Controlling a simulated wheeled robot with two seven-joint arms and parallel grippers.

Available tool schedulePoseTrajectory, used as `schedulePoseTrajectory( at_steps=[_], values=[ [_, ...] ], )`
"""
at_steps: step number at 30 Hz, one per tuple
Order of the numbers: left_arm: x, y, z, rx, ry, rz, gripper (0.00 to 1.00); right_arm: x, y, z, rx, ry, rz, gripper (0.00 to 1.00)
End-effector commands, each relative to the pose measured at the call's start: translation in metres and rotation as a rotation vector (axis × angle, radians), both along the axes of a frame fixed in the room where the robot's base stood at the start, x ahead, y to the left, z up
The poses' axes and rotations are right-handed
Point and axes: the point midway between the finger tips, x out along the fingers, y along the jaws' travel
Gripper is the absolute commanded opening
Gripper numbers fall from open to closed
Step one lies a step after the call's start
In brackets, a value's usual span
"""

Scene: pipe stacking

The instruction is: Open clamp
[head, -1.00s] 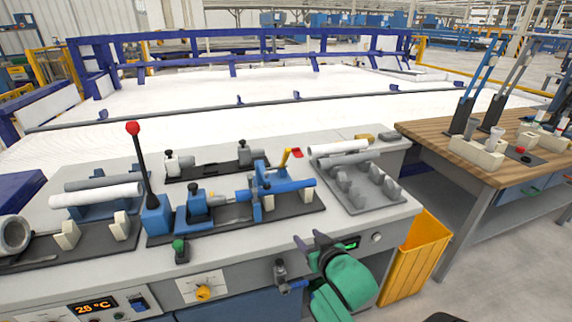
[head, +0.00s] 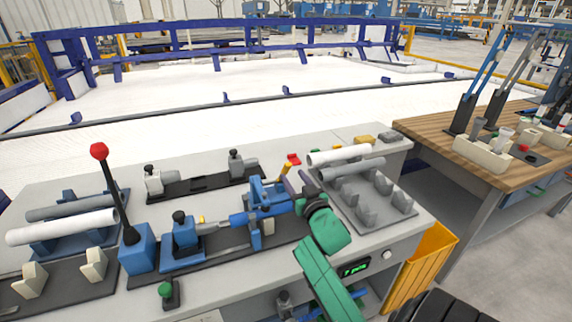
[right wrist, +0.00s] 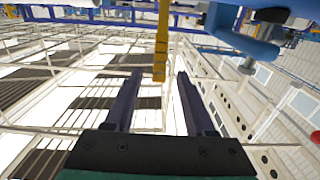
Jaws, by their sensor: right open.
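The blue clamp (head: 264,194) stands on a dark base plate on the bench in the head view, with its yellow handle (head: 285,170) tilted up at the back. My right gripper (head: 302,183) is at the clamp's right end, close to the handle. In the right wrist view the open right gripper (right wrist: 157,80) has the yellow handle (right wrist: 161,40) in line with the gap between its fingers. Blue clamp parts (right wrist: 245,40) show at the upper right there. I cannot tell whether a finger touches the handle. My left gripper is out of view.
A red-knobbed lever (head: 99,152) stands left of the clamp. Light and grey pipes (head: 62,228) lie on a holder at the left. A grey tray (head: 350,210) with upright supports and pipes is right of my gripper. A wooden table (head: 480,160) stands further right.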

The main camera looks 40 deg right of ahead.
Motion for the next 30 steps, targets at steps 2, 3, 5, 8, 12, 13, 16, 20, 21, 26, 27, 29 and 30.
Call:
schedulePoseTrajectory(
  at_steps=[2,3,5,8,12,13,16,20,21,26,27,29,30],
  values=[
    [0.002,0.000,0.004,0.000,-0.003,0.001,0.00,0.020,-0.007,0.003,-0.001,-0.002,0.000,0.55],
    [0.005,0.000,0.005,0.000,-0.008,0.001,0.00,0.029,-0.010,0.002,0.000,-0.001,-0.001,0.55],
    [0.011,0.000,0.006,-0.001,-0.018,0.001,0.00,0.041,-0.015,0.002,0.001,-0.001,-0.001,0.55],
    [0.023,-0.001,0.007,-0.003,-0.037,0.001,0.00,0.054,-0.019,0.001,0.001,-0.001,-0.001,0.55],
    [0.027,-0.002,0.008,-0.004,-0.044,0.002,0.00,0.061,-0.021,0.000,0.001,0.001,0.000,0.55],
    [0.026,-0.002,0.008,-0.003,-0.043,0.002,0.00,0.061,-0.021,0.000,0.001,0.001,0.000,0.55],
    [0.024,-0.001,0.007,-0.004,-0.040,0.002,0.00,0.060,-0.021,0.000,0.001,0.001,0.000,0.55],
    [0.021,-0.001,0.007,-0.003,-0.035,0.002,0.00,0.060,-0.021,0.000,0.001,0.001,0.000,0.24],
    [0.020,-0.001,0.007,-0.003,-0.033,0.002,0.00,0.060,-0.021,0.000,0.001,0.001,0.000,0.09],
    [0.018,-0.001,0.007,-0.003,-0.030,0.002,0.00,0.060,-0.021,0.000,0.000,0.001,0.000,0.00],
    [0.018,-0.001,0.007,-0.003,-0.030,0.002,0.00,0.060,-0.021,0.000,0.000,0.001,0.000,0.00],
    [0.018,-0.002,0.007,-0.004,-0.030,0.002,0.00,0.060,-0.021,0.000,0.001,0.001,0.000,0.00],
    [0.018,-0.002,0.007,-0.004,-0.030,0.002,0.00,0.060,-0.021,0.000,0.000,0.001,0.000,0.00]
  ],
)
